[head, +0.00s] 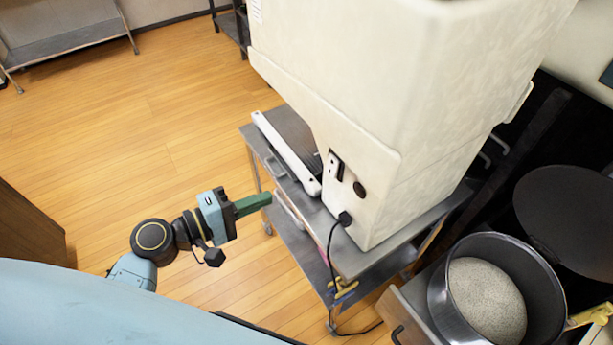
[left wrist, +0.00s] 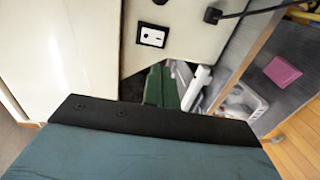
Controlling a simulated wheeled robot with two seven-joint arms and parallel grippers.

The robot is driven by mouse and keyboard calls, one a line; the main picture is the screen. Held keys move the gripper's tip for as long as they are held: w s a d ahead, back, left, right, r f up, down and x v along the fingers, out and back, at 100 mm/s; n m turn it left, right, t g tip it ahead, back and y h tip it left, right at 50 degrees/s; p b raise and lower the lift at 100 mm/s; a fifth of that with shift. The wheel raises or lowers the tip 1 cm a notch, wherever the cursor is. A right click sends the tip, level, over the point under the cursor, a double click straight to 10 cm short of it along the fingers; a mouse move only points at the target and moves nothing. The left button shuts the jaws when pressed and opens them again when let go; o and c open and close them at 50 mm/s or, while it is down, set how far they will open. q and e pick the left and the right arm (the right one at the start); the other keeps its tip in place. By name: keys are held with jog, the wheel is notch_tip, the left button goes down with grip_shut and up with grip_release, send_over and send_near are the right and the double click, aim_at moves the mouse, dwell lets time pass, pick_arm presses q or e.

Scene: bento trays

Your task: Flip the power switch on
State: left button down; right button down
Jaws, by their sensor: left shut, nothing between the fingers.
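A large cream machine (head: 345,60) stands on a metal cart. Its side has a small dark switch panel (head: 336,166), which shows in the left wrist view as a black-framed plate with a white face (left wrist: 153,35). Whether the switch is on or off is too small to tell. My left gripper (head: 268,198) has green fingers, shut and empty, held in the air left of the machine and apart from the panel. In the left wrist view the finger tips (left wrist: 161,72) show just below the panel. My right gripper is not in view.
A black plug (head: 345,218) with a cord sits low on the machine's side. The grey cart (head: 352,262) has a lower shelf. A round pot of grain (head: 438,290) and a dark round lid (head: 570,215) are at right. Open wooden floor (head: 120,120) lies left.

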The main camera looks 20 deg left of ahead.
aim_at(329, 172)
pick_arm(q)
jog(key=p+x, duration=0.1)
jog(key=x, duration=1.2)
jog(key=shift+w+d, duration=0.25)
jog(key=shift+w, duration=0.1)
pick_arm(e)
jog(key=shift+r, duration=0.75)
